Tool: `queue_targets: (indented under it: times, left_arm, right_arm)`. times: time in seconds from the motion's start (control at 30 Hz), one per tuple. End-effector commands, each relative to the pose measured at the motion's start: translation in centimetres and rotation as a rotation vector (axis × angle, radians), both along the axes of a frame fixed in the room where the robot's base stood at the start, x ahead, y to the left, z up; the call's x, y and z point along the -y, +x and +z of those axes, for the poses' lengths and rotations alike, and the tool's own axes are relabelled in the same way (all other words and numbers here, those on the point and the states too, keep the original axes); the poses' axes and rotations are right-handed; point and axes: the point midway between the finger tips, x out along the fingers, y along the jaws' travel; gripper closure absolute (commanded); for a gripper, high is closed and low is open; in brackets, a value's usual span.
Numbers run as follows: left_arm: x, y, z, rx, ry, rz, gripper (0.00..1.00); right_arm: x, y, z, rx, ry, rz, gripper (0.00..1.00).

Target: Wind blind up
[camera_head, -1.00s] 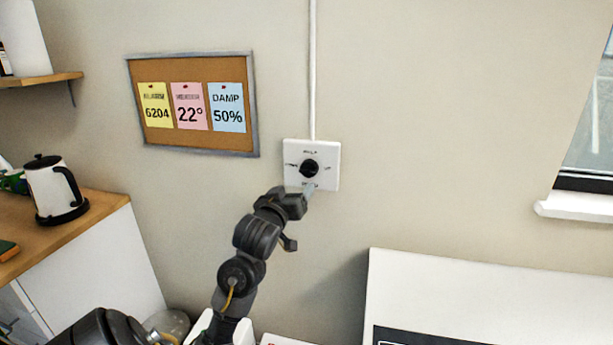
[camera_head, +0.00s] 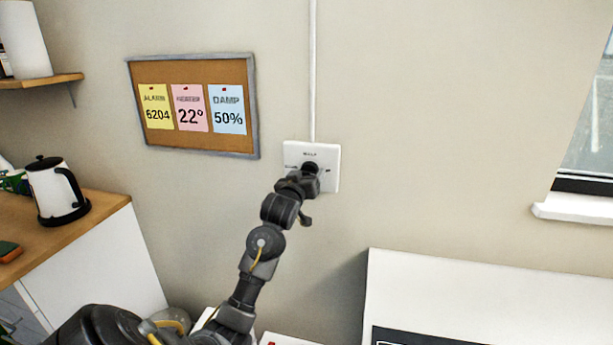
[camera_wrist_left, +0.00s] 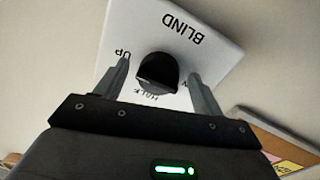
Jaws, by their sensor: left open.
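The blind switch is a white square wall plate (camera_head: 330,155) with a black round knob (camera_head: 311,168) at its middle. In the left wrist view the plate (camera_wrist_left: 215,25) appears upside down, with the words BLIND, UP and HALF readable; the knob (camera_wrist_left: 158,72) sits between my fingers. My left gripper (camera_head: 308,178) is right in front of the plate and hides its lower part. In the wrist view the left gripper (camera_wrist_left: 158,85) is open, one finger on each side of the knob, with gaps visible. The right gripper is not in view.
A cork board (camera_head: 195,145) with paper notes hangs left of the switch. A kettle (camera_head: 55,190) stands on the wooden counter (camera_head: 105,210) at left. A window sill (camera_head: 575,206) is at right, and a white panel (camera_head: 450,290) stands below. The wall right of the switch is clear.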

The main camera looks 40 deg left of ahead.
Motion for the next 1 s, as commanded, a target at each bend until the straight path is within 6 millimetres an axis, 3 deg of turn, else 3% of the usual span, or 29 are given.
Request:
queue_targets:
  times: [0.13, 0.47, 0.7, 0.93, 0.97, 1.0]
  left_arm:
    - [0.0, 0.0, 0.0, 0.000, 0.001, 0.000, 0.31]
    - [0.0, 0.0, 0.0, 0.000, 0.001, 0.000, 0.74]
    - [0.0, 0.0, 0.2, -0.031, 0.049, -0.001, 0.74]
    - [0.0, 0.0, 0.0, -0.031, 0.053, 0.000, 0.74]
    - [0.0, 0.0, 0.0, -0.031, 0.053, 0.000, 0.48]
    - [0.0, 0.0, 0.0, -0.031, 0.053, 0.000, 0.43]
  right_arm:
    - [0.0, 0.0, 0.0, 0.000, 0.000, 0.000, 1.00]
    - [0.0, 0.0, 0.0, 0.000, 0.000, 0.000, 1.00]
    - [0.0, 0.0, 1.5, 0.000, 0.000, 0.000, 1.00]
    - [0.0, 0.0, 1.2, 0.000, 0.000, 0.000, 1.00]
    - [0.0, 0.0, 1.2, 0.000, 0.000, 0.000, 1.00]
    - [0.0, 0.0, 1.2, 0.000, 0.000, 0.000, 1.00]
